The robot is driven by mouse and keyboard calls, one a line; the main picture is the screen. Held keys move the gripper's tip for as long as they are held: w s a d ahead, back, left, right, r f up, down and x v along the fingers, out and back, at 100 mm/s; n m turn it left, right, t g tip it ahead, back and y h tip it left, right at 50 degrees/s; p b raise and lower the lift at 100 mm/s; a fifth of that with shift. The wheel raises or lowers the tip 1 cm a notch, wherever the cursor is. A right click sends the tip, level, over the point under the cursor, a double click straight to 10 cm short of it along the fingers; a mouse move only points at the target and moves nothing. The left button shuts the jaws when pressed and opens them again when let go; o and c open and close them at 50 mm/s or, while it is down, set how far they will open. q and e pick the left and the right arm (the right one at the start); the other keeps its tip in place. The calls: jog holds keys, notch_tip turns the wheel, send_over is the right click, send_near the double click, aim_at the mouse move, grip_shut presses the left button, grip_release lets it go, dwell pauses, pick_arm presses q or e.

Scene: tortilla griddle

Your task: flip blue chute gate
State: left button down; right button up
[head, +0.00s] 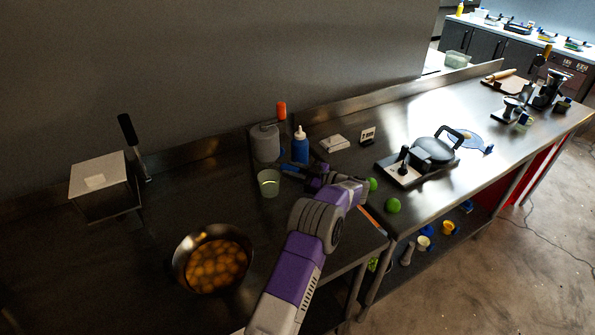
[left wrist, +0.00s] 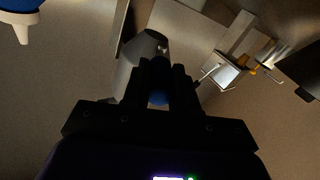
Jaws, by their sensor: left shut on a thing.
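My left gripper (head: 302,173) reaches in over the counter in the head view, beside a blue squeeze bottle and a clear cup. In the left wrist view its dark fingers (left wrist: 172,82) are close together, with a small blue piece (left wrist: 158,98) between them. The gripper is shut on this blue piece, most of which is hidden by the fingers. Whether it is the chute gate I cannot tell. A grey canister (head: 265,143) stands just behind the cup. My right gripper is not in view.
The blue bottle (head: 300,147) and clear cup (head: 268,183) stand close to the gripper. A pan of round brown pieces (head: 178,262) sits at front left. A metal box (head: 100,202) is at far left, a black press (head: 430,151) at right.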

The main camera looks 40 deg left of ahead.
pick_arm(q)
jog(key=c, duration=0.9)
grip_release()
jog(key=shift+a, duration=0.1)
jog(key=v, duration=0.7)
jog(key=shift+d+p, duration=0.3)
